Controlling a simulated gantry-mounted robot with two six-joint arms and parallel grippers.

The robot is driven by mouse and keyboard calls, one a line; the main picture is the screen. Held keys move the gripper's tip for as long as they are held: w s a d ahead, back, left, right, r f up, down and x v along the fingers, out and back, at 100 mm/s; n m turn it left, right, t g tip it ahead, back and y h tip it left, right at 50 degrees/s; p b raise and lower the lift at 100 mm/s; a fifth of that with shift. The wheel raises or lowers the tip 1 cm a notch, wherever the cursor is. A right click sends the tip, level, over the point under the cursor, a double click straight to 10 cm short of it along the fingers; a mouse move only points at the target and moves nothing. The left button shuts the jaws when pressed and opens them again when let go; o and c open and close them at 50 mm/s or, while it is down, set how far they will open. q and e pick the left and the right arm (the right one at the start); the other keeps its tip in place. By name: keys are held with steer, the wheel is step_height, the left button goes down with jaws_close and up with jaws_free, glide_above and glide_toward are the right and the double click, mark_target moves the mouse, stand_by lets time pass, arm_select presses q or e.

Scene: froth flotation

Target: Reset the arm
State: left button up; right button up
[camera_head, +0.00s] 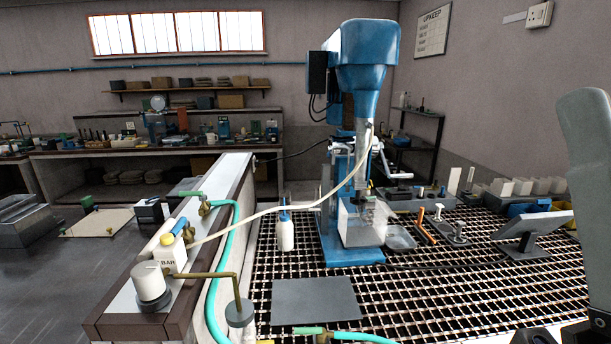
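A grey-green rounded part of what looks like my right arm stands large at the right edge of the head view. Darker and pale parts show below it in the lower right corner. No fingertips of my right gripper show. My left arm and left gripper are out of view. The blue flotation machine (370,70) stands upright on the grating, with a clear cell (361,226) at its base. A pale hose (300,207) runs from the machine to the bench ledge at left. Nothing is seen held.
On the black grating (440,300) are a white bottle (285,234), a grey plate (315,301), a clear dish (400,238) and a tilted tablet (533,226). A teal hose (213,290) runs down the left ledge (215,215). The grating's front right is mostly clear.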

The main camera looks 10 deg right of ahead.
steer(key=w+f+g+y, duration=0.1)
steer(key=w+f+g, duration=0.2)
steer(key=w, duration=0.1)
step_height(320, 180, up, 38)
steer(key=p, duration=3.8)
steer(key=shift+a+m, duration=0.3)
steer(key=shift+a, duration=0.1)
steer(key=shift+w+f, duration=0.1)
